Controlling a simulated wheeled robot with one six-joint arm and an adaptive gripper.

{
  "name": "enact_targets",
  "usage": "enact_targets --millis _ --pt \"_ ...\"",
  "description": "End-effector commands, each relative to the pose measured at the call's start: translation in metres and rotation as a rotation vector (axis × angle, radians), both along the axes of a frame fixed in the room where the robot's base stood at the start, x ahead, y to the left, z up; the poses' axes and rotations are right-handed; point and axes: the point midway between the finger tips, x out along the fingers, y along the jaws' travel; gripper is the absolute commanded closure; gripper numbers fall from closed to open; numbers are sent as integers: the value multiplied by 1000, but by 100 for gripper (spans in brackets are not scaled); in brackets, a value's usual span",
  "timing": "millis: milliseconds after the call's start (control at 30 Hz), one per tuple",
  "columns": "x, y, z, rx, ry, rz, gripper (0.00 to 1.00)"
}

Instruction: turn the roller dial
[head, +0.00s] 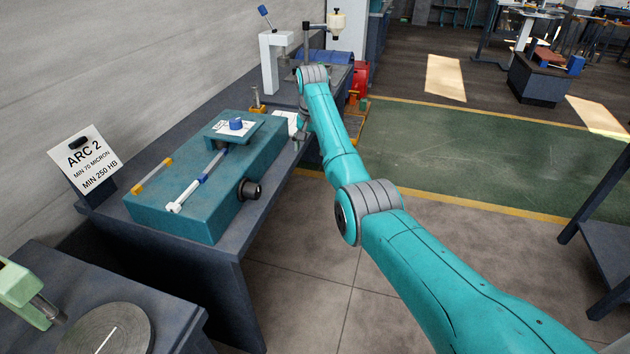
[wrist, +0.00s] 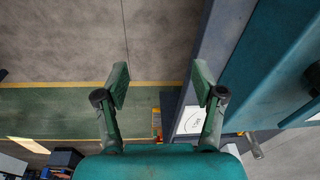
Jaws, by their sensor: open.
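The teal section bender (head: 190,225) sits on a dark bench at left in the head view. A black round knob (head: 250,190), likely the roller dial, sticks out of its side facing the aisle. Part of this dark knob shows at the right edge of the wrist view (wrist: 315,76). A blue knob (head: 236,125) stands on the raised plate on top. My gripper (wrist: 160,82) is open and empty, its two fingers wide apart over the floor beside the bench. It is apart from the black knob. In the head view my arm mostly hides it.
A sign reading ARC 2 (head: 84,160) stands behind the bender. A white-handled rod (head: 190,193) and a yellow-ended rod (head: 152,177) lie on its top. A round plate (head: 105,332) is on the nearer bench. The floor (head: 300,260) beside the bench is clear.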

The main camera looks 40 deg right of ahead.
Motion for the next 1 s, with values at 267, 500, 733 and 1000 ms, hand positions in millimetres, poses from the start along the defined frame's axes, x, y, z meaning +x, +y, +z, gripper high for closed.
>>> enact_targets --millis 267,500,733,1000 --pt "-1 12 -49 -15 -36 28 31" --pt "-4 21 -85 -29 -69 52 31" --pt "-7 27 -105 -38 -89 66 31" --pt "-7 28 -110 -40 -93 69 31"
